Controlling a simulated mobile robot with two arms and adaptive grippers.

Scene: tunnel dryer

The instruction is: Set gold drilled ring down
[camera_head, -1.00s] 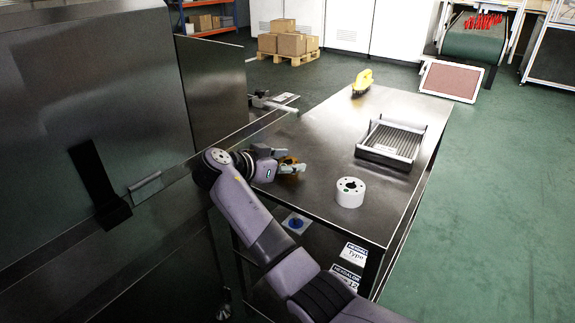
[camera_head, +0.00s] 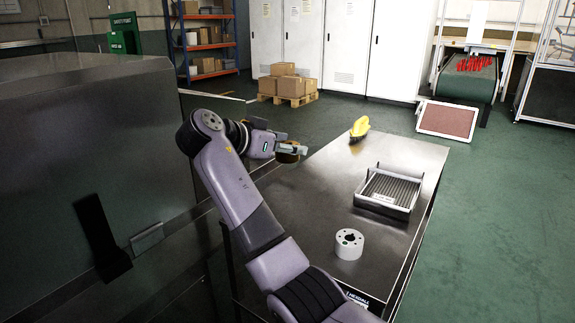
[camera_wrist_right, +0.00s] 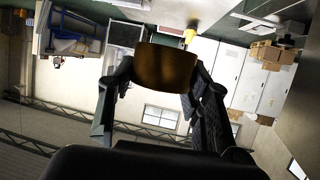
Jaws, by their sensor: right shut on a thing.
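The gold drilled ring (camera_head: 288,157) is held in my right gripper (camera_head: 291,150), raised above the table at its left side in the head view. In the right wrist view the ring (camera_wrist_right: 165,72) sits between the two fingers of the right gripper (camera_wrist_right: 163,82), which press on its sides. Only its curved outer side shows there; its drilled holes are hidden. My left gripper is in neither view.
The metal table (camera_head: 300,215) bears a white drilled ring (camera_head: 349,244), a slatted tray (camera_head: 410,206) and a yellow-handled brush (camera_head: 359,128). Its middle left is bare. A large metal housing (camera_head: 60,150) stands at left.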

